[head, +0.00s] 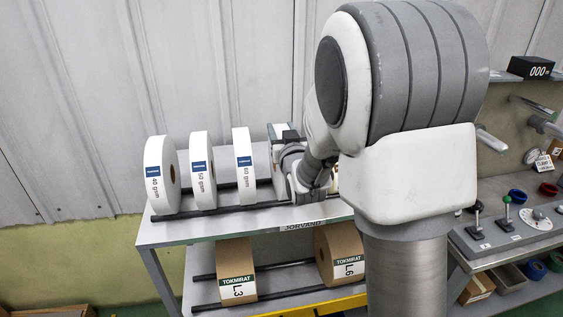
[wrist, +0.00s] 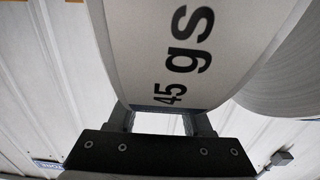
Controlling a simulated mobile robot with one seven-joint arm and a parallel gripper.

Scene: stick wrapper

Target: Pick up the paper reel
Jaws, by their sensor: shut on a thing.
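White paper reels stand upright in a row on the rack's top rails: one marked 40 gsm (head: 161,190), one marked 50 gsm (head: 203,185) and one marked 60 gsm (head: 244,180). My gripper (head: 303,190) is right of these, at the right part of the row, largely covered by my arm. In the wrist view, my gripper (wrist: 160,118) is shut on a white reel (wrist: 170,35) whose printing reads "45 gs", the rest cut off. One finger is on each side of it. In the head view my arm mostly hides this reel, and whether it touches the rails cannot be told.
Another white reel (wrist: 285,80) is close on the right in the wrist view. Brown reels L.3 (head: 236,270) and L.6 (head: 338,252) stand on the lower shelf. A wall is close behind the rack. A bench (head: 510,240) with knobs is at right.

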